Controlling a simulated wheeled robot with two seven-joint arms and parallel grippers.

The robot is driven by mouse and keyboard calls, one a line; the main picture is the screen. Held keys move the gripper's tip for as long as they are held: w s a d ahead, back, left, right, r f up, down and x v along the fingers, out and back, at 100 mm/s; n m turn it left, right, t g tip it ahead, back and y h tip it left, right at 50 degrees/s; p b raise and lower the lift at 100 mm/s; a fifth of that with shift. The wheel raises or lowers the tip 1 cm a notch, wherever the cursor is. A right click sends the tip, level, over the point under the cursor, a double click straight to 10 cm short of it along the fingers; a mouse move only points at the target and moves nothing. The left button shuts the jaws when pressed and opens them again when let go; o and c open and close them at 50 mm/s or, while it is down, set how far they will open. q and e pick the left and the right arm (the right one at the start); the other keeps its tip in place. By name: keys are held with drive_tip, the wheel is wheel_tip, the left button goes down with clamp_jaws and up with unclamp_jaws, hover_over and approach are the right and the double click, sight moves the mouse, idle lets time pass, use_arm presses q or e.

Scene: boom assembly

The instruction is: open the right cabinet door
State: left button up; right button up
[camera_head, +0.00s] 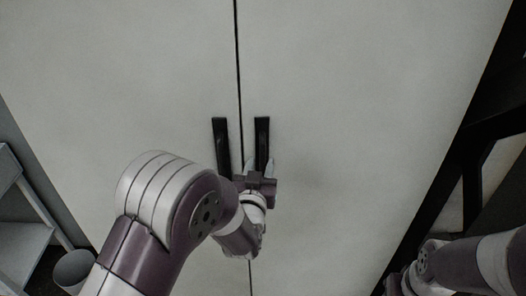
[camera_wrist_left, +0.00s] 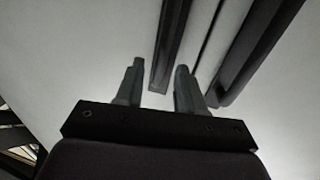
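The right cabinet door (camera_head: 360,90) is a pale, flat panel that stands shut against the left door (camera_head: 130,80), with a thin dark seam between them. Its black vertical bar handle (camera_head: 262,138) is just right of the seam. My left gripper (camera_head: 257,166) is open at the lower end of this handle. In the left wrist view the two grey fingers (camera_wrist_left: 157,75) stand apart, with the end of the handle (camera_wrist_left: 170,45) between them. I cannot tell whether either finger touches it. My right arm is at the lower right; its gripper is not clear there.
The left door's black handle (camera_head: 221,145) is close beside, left of the seam. A grey shelf (camera_head: 22,235) and a grey bin (camera_head: 73,268) stand at the lower left. A black frame (camera_head: 470,150) runs along the cabinet's right side.

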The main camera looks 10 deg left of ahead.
sight(262, 158)
use_arm(q)
drive_tip(key=w, duration=0.4)
drive_tip(key=shift+w+a+f+p, duration=0.15)
drive_tip(key=shift+w+a+p, duration=0.2)
drive_tip(key=shift+w, duration=0.05)
drive_tip(key=shift+s+d, duration=0.1)
drive_tip(key=shift+s, duration=0.05)
clamp_jaws()
